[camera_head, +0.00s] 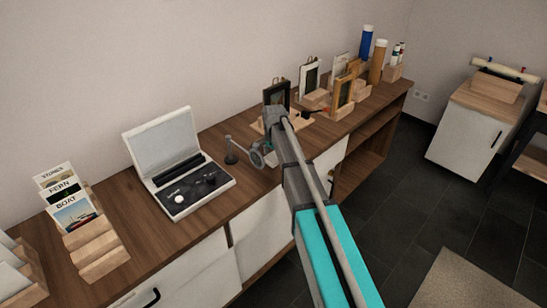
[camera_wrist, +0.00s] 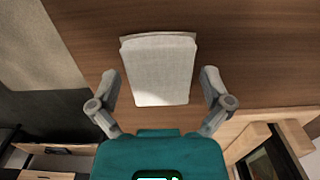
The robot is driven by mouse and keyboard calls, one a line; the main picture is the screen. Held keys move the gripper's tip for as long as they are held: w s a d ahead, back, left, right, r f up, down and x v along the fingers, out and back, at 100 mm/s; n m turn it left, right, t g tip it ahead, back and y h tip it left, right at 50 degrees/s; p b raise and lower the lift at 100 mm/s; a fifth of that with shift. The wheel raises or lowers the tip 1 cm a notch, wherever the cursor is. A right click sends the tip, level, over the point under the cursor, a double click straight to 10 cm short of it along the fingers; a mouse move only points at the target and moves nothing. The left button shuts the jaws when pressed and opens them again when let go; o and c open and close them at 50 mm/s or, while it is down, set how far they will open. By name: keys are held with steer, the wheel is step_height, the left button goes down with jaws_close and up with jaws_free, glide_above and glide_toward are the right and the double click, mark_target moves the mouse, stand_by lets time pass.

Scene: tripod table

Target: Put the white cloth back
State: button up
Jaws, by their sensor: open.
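The white cloth (camera_wrist: 160,75) shows in the wrist view as a folded, pale, roughly rectangular piece lying flat on the brown wooden top. My gripper (camera_wrist: 159,88) is open, with one finger to the left of the cloth and one to the right. Visible gaps separate both fingers from its sides. Whether the fingertips are above the top or touching it cannot be told.
The wooden counter (camera_head: 150,247) holds an open grey case (camera_head: 187,188) and a card rack (camera_head: 100,254) at left. Framed pictures (camera_head: 344,92) and bottles (camera_head: 376,62) stand farther back. In the wrist view a wooden stand (camera_wrist: 246,143) is close at lower right.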

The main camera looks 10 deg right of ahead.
mark_target(274, 156)
steer(key=shift+r, duration=0.15)
step_height(274, 156, up, 12)
steer(key=p, duration=1.2)
steer(key=shift+d, duration=0.1)
stand_by(0.9)
steer(key=s+d+n, duration=0.2)
steer(key=s+n, duration=0.3)
steer(key=s, duration=0.8)
steer(key=s+d+n, duration=0.2)
steer(key=s+n, duration=0.3)
steer(key=s, duration=0.9)
steer(key=shift+s+n, duration=0.3)
steer(key=shift+n, duration=0.1)
steer(key=shift+d, duration=0.1)
